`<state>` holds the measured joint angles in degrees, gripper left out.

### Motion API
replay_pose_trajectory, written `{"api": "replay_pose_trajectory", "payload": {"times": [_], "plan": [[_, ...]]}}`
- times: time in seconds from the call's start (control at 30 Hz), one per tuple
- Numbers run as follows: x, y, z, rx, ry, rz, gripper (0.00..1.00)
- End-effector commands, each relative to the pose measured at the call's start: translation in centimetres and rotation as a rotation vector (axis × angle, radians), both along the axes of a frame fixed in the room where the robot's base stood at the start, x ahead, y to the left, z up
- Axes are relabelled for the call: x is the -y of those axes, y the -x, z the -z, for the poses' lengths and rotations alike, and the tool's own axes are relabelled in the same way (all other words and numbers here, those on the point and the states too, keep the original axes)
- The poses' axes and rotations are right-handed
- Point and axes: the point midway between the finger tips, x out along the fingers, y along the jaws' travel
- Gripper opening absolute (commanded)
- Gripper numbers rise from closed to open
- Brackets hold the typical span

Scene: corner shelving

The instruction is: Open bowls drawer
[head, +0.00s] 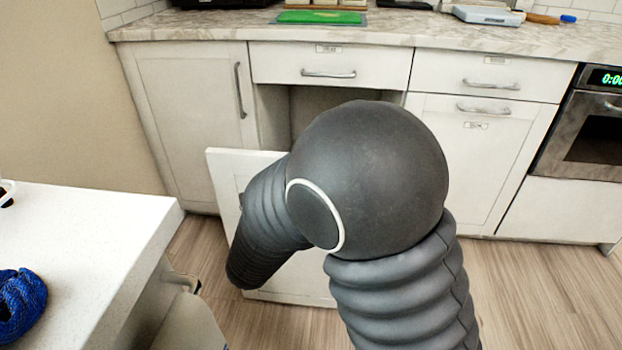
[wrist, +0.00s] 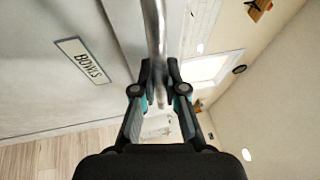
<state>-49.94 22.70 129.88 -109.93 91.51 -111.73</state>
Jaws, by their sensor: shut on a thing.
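The bowls drawer shows in the wrist view as a white front (wrist: 50,100) with a label reading "BOWLS" (wrist: 83,61). Its metal bar handle (wrist: 154,28) runs between my fingers. My gripper (wrist: 160,78) is shut on this handle. In the head view, a large white front (head: 226,167) stands out from the lower cabinets, with a dark gap in the cabinet row behind it. My arm covers much of this front, and my gripper is hidden there. The inside of the drawer cannot be seen.
A white counter (head: 75,235) with a blue item (head: 20,305) stands at the left. Other closed fronts include a tall door (head: 190,110) and an upper drawer (head: 330,68). An oven (head: 590,135) is at the right. Wood floor (head: 525,275) is clear at lower right.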

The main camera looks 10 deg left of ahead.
Motion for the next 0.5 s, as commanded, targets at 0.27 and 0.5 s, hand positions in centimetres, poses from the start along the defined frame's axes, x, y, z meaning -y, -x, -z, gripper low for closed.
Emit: {"api": "replay_pose_trajectory", "payload": {"times": [0.27, 0.5], "plan": [[-0.01, 0.04, 0.02, 0.000, 0.000, 0.000, 0.00], [0.00, 0.03, 0.02, 0.000, 0.001, 0.000, 0.37]]}}
